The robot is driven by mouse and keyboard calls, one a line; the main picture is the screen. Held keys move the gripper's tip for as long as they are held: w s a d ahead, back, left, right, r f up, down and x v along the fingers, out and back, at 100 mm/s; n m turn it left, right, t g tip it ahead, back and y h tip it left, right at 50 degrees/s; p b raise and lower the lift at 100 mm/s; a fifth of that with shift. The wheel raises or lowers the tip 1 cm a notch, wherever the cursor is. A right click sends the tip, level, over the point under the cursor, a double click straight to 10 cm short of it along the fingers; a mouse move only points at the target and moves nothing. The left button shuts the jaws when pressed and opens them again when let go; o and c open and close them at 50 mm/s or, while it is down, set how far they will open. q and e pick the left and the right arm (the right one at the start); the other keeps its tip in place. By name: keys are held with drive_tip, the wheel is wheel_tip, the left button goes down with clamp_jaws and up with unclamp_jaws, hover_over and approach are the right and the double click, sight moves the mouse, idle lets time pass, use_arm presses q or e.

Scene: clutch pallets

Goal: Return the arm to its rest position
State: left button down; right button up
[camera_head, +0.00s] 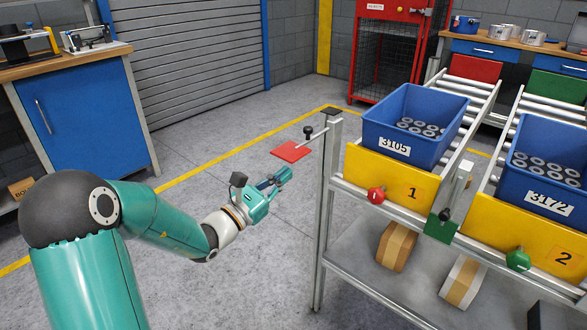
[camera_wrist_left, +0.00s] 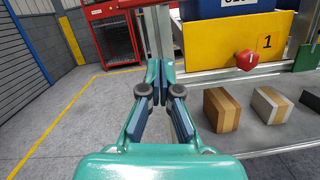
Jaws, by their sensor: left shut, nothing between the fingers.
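My left gripper (camera_head: 283,178) is at the end of the green left arm, which reaches in from the lower left. It is in the air just left of the roller rack's front post (camera_head: 325,200). In the left wrist view, its two fingers (camera_wrist_left: 158,82) are shut with nothing between them. The gripper appears apart from the rack and from the red plate (camera_head: 291,151) behind it. My right gripper is not in view.
The rack holds blue bin 3105 (camera_head: 399,146) and blue bin 3172 (camera_head: 545,198) behind yellow panels with a red knob (camera_head: 376,195) and a green knob (camera_head: 518,260). Boxes (camera_head: 396,247) lie on its lower shelf. A blue cabinet (camera_head: 84,113) stands left. Floor between is clear.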

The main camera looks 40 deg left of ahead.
use_arm(q)
drive_tip(key=s+f, duration=0.2)
drive_tip(key=s, duration=0.5)
drive_tip(key=d+f+m+g+h, duration=0.5)
drive_tip(key=d+f+g+h, duration=0.2)
drive_tip(key=d+f, duration=0.6)
drive_tip(key=s+d+f+m+g+y, duration=0.1)
drive_tip(key=s+d+f+m+g, duration=0.55)
drive_tip(key=s+f+m, duration=0.35)
drive_tip(key=s+d+f+m+g+y, duration=0.1)
drive_tip(key=s+d+f+m+g, duration=0.6)
drive_tip(key=f, duration=0.5)
drive_tip(key=w+d+f+m+y, duration=0.2)
drive_tip(key=w+d+f+m, duration=0.15)
drive_tip(key=f+m, duration=0.4)
wheel_tip(320, 180, up, 29)
drive_tip(key=m+p, duration=0.1)
drive_tip(key=p, duration=2.6)
drive_tip(key=shift+a+t, duration=0.15)
drive_tip(key=shift+t, duration=0.3)
drive_tip(key=shift+m, duration=0.25)
